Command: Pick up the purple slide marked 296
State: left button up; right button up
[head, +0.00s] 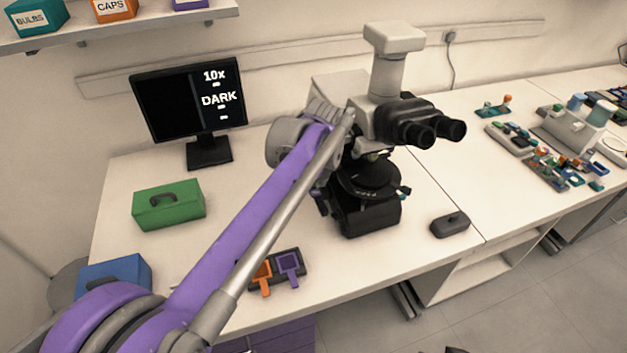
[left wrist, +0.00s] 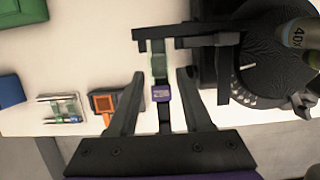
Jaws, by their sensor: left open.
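In the left wrist view, a slide with a purple label (left wrist: 160,93) and a pale green glass part lies between the fingers of my left gripper (left wrist: 160,76). The label's number is too small to read. The gripper is open, with a gap visible on each side of the slide. A dark bar runs under the slide, beside the microscope stage (left wrist: 250,70). In the head view, my left arm reaches to the left side of the microscope (head: 390,115); its hand is mostly hidden there, and I cannot make out the slide.
A dark tray (head: 303,272) holds an orange paddle (head: 262,272) and a purple paddle (head: 290,262). A rack of glass slides (left wrist: 60,107) lies left of it. A green box (head: 168,205), a blue box (head: 118,270) and a monitor (head: 190,100) stand on the left.

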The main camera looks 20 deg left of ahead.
pick_arm(q)
jog(key=c, duration=0.6)
jog(key=shift+r, duration=0.15)
jog(key=shift+r+p, duration=1.75)
jog(key=shift+r, duration=0.45)
jog(key=shift+s+f, duration=0.1)
jog(key=shift+f, duration=0.05)
